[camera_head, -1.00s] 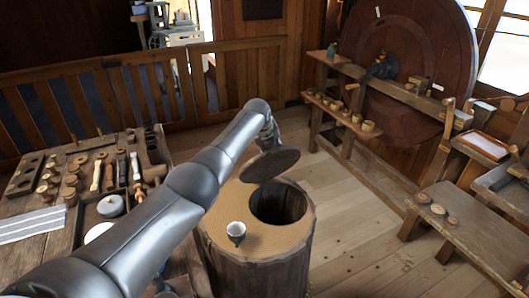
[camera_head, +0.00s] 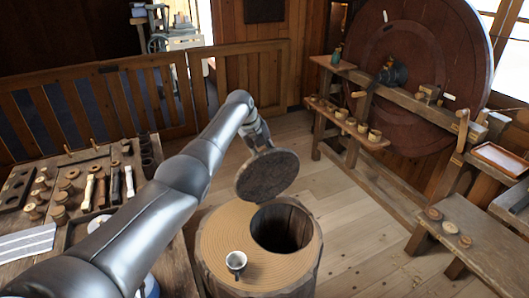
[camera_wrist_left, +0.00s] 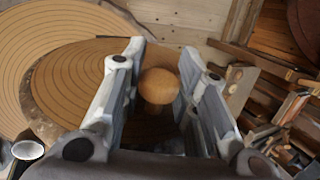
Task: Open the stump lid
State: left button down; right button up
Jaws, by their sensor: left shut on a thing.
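The stump (camera_head: 212,244) stands in the middle of the floor with a round dark hole (camera_head: 283,228) in its top. The round lid (camera_head: 267,176) is off the hole, tilted steeply in the air above its back left edge. My left gripper (camera_head: 255,138) is at the lid's upper side. In the left wrist view my gripper (camera_wrist_left: 160,88) is shut around the lid's round wooden knob (camera_wrist_left: 158,86), with the lid's ringed face (camera_wrist_left: 75,75) behind it. My right gripper is in neither view.
A workbench (camera_head: 25,262) with spools and tools is at left. A low bench (camera_head: 480,245) and a large wheel (camera_head: 425,60) are at right. Floor between is clear.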

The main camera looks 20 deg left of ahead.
pick_arm(q)
jog(key=c, duration=1.2)
grip_release()
jog(key=shift+d+f, duration=0.1)
jog(key=shift+o, duration=0.4)
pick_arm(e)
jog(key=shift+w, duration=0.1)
pick_arm(q)
jog(key=v, duration=1.2)
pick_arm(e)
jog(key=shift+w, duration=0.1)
